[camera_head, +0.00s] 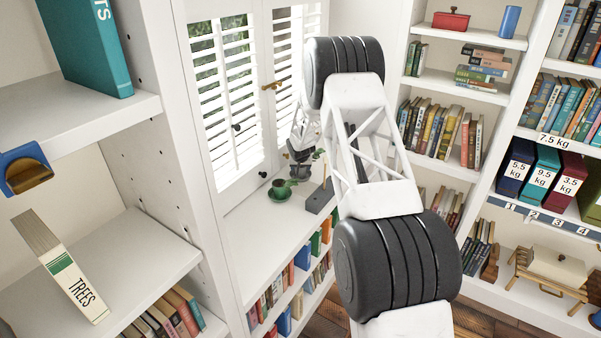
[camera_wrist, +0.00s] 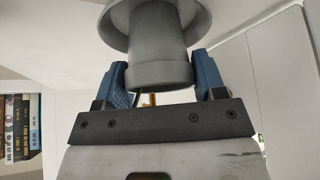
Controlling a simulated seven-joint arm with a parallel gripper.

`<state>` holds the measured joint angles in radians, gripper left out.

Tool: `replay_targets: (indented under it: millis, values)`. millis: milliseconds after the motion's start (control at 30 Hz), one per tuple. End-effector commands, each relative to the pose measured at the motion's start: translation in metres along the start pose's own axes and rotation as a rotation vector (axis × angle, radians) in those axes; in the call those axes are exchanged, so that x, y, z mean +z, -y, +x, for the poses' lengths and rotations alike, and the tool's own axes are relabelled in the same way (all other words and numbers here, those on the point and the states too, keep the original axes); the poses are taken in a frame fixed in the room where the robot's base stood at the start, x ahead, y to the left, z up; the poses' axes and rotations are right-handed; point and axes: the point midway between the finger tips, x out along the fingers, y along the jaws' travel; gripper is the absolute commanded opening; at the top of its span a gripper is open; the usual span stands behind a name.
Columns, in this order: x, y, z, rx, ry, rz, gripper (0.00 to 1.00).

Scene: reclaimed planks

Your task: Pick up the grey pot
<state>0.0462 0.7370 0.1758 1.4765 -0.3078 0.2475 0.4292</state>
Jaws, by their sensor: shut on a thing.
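The grey pot (camera_wrist: 157,42) fills the top middle of the wrist view, with a narrow round body and a wide flared rim. My gripper (camera_wrist: 160,68) has its two blue fingers on opposite sides of the pot's body, shut on it. In the head view my gripper (camera_head: 301,156) is small and far off, above the white window ledge and partly behind my own arm. The pot is hard to make out there among the dark parts, and I cannot tell its clearance from the ledge.
A green cup on a green saucer (camera_head: 279,193) stands on the window ledge (camera_head: 262,227). A grey block with a wooden stick (camera_head: 319,199) is just right of it. Shuttered windows (camera_head: 222,90) rise behind. Bookshelves (camera_head: 185,240) flank the ledge. The ledge's near left part is clear.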

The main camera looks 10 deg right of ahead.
Motion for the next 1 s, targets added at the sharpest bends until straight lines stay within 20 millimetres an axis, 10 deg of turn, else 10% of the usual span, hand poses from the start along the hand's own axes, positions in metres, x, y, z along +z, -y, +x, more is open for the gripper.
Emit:
replay_targets:
  millis: [467, 1000]
  values:
    - [-0.006, 0.0, -0.009, 0.0, -0.001, 0.001, 0.26]
    - [-0.042, 0.0, -0.072, 0.0, -0.002, 0.001, 0.26]
